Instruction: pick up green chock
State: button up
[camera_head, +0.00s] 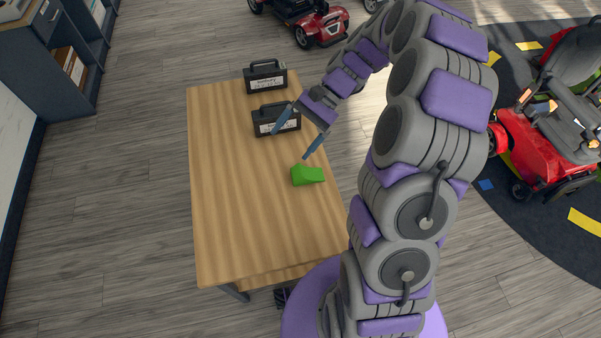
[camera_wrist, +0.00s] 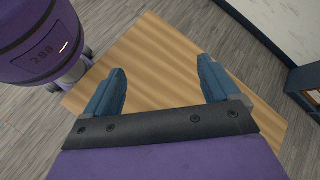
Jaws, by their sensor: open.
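The green chock (camera_head: 307,174) lies on the wooden table (camera_head: 225,200), near its right edge in the head view. My gripper (camera_head: 290,146) is above the table, with its two blue fingers spread apart. One fingertip appears close to the chock in the picture, but the gap in height cannot be told. In the wrist view my gripper (camera_wrist: 158,80) is open and empty, with bare wooden tabletop (camera_wrist: 160,60) between and beyond the fingers. The chock does not show in the wrist view.
Two black battery cases, one at the back (camera_head: 265,77) and one nearer (camera_head: 276,119), stand on the table's far half. The table's left and near parts are clear. A shelf unit (camera_head: 40,60) stands at left; a red scooter (camera_head: 545,150) stands at right.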

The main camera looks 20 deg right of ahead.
jog(key=w+d+f+m+t+y+p, duration=0.1)
jog(key=w+d+f+m+y, duration=0.15)
jog(key=w+d+f, duration=0.3)
jog(key=m+t+y+p, duration=0.2)
jog(key=m+t, duration=0.2)
jog(key=m, duration=0.4)
send_near(305, 170)
jog(key=b+x, duration=0.1)
jog(key=x, duration=0.4)
jog(key=shift+a+f, duration=0.1)
jog(key=shift+a, duration=0.1)
jog(key=shift+w+a+f+b, duration=0.1)
jog(key=shift+a+f+b, duration=0.25)
jog(key=shift+a, duration=0.15)
jog(key=shift+h, duration=0.25)
jog(key=b+x, duration=0.1)
jog(key=x, duration=0.5)
jog(key=shift+a+r+b, duration=0.1)
jog(key=shift+r+b, duration=0.1)
jog(key=shift+b, duration=0.1)
jog(key=shift+c, duration=1.3)
jog(key=c, duration=1.1)
jog(key=shift+r, duration=0.1)
